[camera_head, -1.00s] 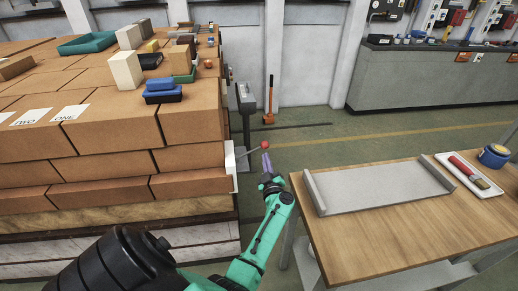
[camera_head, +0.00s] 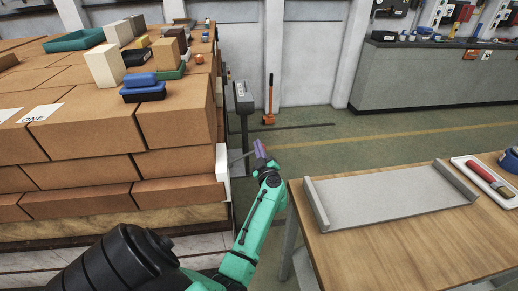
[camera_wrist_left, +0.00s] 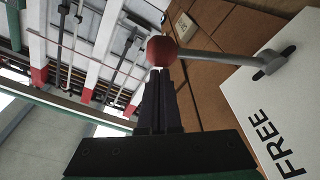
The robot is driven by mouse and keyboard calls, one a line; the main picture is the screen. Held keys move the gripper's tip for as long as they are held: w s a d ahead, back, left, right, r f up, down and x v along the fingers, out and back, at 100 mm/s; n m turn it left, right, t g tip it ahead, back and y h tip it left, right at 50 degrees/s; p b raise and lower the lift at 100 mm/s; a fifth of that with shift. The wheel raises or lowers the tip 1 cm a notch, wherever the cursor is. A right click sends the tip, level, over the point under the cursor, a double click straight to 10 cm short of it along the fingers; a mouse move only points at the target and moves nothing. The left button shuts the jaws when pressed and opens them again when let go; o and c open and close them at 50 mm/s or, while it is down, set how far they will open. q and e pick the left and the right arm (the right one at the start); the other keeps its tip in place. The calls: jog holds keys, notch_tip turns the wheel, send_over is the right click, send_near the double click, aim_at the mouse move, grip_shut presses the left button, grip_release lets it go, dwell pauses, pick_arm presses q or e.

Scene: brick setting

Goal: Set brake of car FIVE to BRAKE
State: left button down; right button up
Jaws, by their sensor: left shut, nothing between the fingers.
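The brake lever is a grey rod (camera_wrist_left: 225,56) with a red ball knob (camera_wrist_left: 161,50), fixed to a white plate (camera_wrist_left: 295,100) marked FREE. In the head view the white plate (camera_head: 222,163) stands at the brick load's right end, and the lever rod (camera_head: 240,157) points right from it. My left gripper (camera_head: 259,148) is at the rod's outer end; the knob is not clear there. In the left wrist view my left gripper (camera_wrist_left: 158,75) is shut and empty, its tips close to the knob; contact cannot be told. My right gripper is out of view.
The brick load (camera_head: 180,120) fills the left, with a card reading ONE (camera_head: 39,112) on top. A wooden table (camera_head: 385,235) with a grey tray (camera_head: 395,204) is at the right. A dark post (camera_head: 244,110) stands behind the lever. Floor shows between load and table.

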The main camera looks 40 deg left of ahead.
pick_arm(q)
jog(key=f+m, duration=0.1)
jog(key=w+f+m, duration=0.1)
jog(key=f+m, duration=0.1)
jog(key=d+f+m+t, duration=0.1)
jog(key=f+m, duration=0.1)
jog(key=shift+w+p, duration=0.4)
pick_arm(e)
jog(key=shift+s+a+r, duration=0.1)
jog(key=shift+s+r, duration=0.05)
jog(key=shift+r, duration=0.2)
pick_arm(q)
jog(key=shift+r, duration=0.15)
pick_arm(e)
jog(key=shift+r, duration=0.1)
